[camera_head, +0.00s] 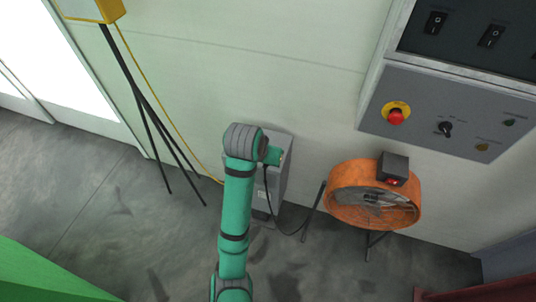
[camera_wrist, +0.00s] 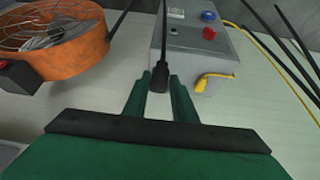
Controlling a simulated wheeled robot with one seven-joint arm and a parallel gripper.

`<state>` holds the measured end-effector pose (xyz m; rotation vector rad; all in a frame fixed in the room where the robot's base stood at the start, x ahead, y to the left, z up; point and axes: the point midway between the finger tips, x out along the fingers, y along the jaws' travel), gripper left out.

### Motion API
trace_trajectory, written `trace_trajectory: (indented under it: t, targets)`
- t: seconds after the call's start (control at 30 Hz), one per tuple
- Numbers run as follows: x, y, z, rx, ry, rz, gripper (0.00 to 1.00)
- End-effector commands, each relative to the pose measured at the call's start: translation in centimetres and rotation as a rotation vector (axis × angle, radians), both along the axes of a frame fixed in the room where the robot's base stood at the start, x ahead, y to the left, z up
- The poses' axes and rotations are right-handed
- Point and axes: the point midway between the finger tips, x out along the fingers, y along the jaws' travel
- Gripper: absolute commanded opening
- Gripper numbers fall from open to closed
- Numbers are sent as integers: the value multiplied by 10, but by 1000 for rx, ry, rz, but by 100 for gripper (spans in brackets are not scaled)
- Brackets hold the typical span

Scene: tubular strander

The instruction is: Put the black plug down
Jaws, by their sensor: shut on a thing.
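The black plug (camera_wrist: 159,77) shows in the wrist view between the tips of my gripper (camera_wrist: 160,82), which is shut on it. Its black cable runs up and away from the plug in that view. In the head view my gripper (camera_head: 275,157) is over the grey box (camera_head: 277,172) by the wall, and the plug itself is hidden there. The cable (camera_head: 284,232) hangs in a loop from near my gripper toward the orange fan. The grey box also shows in the wrist view (camera_wrist: 222,58), just beyond the fingertips, with a blue and a red button.
The orange fan (camera_head: 345,207) stands to the right of the box on a thin stand. A yellow plug (camera_wrist: 207,80) sits at the box, with a yellow cable (camera_wrist: 270,65). A black tripod (camera_head: 150,110) stands at left. A control panel (camera_head: 440,115) is on the wall.

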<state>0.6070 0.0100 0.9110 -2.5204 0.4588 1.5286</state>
Motion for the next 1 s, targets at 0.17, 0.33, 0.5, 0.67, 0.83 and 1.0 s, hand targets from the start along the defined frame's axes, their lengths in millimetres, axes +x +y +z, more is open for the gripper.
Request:
trace_trajectory:
  t: [0.17, 0.33, 0.5, 0.67, 0.83, 1.0]
  targets:
    - [8, -2, 0, -2, -5, -1, 0]
    - [14, -3, -4, -1, -4, -2, 0]
    - [17, -4, -10, -2, 4, -3, 0]
    - [27, -4, -13, -1, 4, -2, 0]
    - [37, -4, -18, -1, 4, -2, 0]
    - [55, -3, -40, -1, 9, 0, 0]
